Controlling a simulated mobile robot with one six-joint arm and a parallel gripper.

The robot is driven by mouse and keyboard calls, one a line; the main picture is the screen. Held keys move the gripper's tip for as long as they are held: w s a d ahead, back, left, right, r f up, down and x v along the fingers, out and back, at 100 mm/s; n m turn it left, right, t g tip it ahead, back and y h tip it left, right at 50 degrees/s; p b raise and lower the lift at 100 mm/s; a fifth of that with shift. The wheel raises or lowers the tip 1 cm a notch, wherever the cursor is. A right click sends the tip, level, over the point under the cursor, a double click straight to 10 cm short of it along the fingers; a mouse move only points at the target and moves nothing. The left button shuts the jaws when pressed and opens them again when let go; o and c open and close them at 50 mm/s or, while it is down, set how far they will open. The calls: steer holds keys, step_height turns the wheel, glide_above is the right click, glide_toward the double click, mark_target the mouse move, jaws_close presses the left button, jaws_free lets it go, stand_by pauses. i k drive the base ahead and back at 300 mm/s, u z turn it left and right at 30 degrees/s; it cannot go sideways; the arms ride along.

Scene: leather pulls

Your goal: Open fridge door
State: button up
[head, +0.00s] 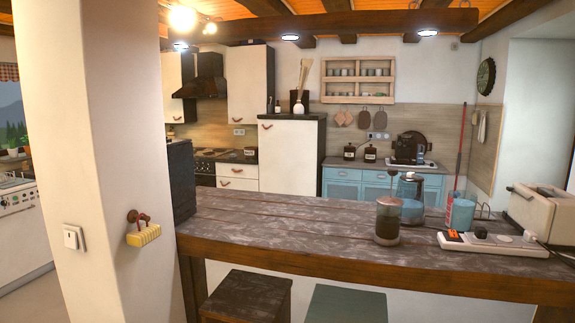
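A tall white-fronted unit with a dark top and side, which looks like the fridge (289,160), stands against the back wall, beyond the counter. Its door appears shut. A small brown leather pull (267,127) sits near the upper left edge of its front. The counter hides its lower part. My gripper is not in view.
A dark wooden counter (340,222) spans the way in front, holding a glass press (388,220), a kettle (410,197) and a toaster (536,208). Stools (246,290) stand at its near side. A white pillar (110,150) blocks the left; floor shows beyond it.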

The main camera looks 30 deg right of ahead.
mark_target(288, 149)
steer(key=u, duration=4.45)
steer(key=i, duration=0.1)
steer(key=z, duration=3.3)
steer(key=i, duration=3.6)
steer(key=u, duration=0.1)
